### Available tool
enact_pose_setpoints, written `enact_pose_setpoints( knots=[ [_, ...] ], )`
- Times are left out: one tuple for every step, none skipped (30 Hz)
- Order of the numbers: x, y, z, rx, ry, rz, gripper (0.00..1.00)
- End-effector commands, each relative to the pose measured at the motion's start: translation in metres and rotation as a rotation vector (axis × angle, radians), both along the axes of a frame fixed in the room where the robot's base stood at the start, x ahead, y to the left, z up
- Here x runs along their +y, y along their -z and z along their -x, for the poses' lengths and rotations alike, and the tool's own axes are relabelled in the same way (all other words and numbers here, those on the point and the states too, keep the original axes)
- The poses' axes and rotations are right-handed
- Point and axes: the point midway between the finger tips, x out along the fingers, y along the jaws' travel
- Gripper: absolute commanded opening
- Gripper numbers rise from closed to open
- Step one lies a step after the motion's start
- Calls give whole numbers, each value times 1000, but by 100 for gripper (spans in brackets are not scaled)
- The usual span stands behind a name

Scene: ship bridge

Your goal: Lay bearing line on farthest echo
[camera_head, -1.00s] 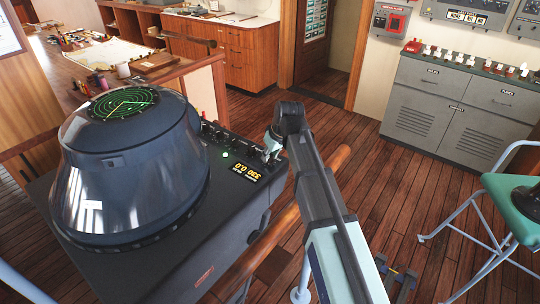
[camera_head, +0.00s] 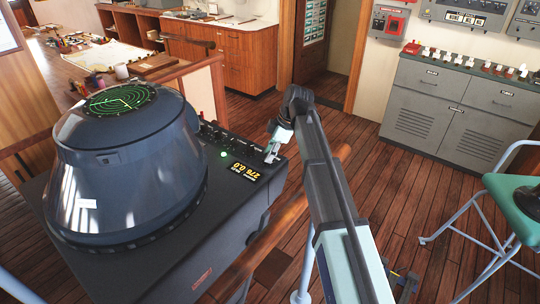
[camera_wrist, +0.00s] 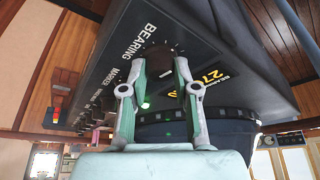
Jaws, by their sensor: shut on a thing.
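Individual echoes are too small to tell apart. The console's yellow display (camera_head: 241,172) reads about 276 and 0.0; it is partly covered by a finger in the wrist view (camera_wrist: 212,76). My gripper (camera_wrist: 158,66) is shut on the dark bearing knob (camera_wrist: 156,55), below the word BEARING. In the head view my gripper (camera_head: 273,153) is at the console's right edge.
More knobs (camera_wrist: 100,105) sit in a row beside the bearing knob. A chart table (camera_head: 100,55) is behind the console. A grey cabinet (camera_head: 440,115) and a green-seated chair (camera_head: 515,205) stand at right. Open wooden floor lies between.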

Motion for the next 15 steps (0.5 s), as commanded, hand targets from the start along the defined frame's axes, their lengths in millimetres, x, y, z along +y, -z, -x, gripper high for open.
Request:
enact_pose_setpoints(
  knots=[
    [0,2,-2,2,-43,1,0],
    [0,2,-2,2,-71,1,0],
    [0,2,-2,2,-107,1,0],
    [1,2,-3,1,-133,1,0],
    [1,2,-3,2,-158,1,0],
    [1,2,-3,2,-191,1,0],
    [1,2,-3,1,-215,1,0],
    [1,2,-3,1,-239,1,0],
    [1,2,-3,2,-267,1,0],
    [1,2,-3,1,-287,1,0],
    [1,2,-3,1,-308,1,0],
    [1,2,-2,2,-331,1,0],
    [1,2,-3,1,-348,1,0],
    [1,2,-3,1,-363,1,0],
    [1,2,-2,1,-383,1,0]
  ],
)
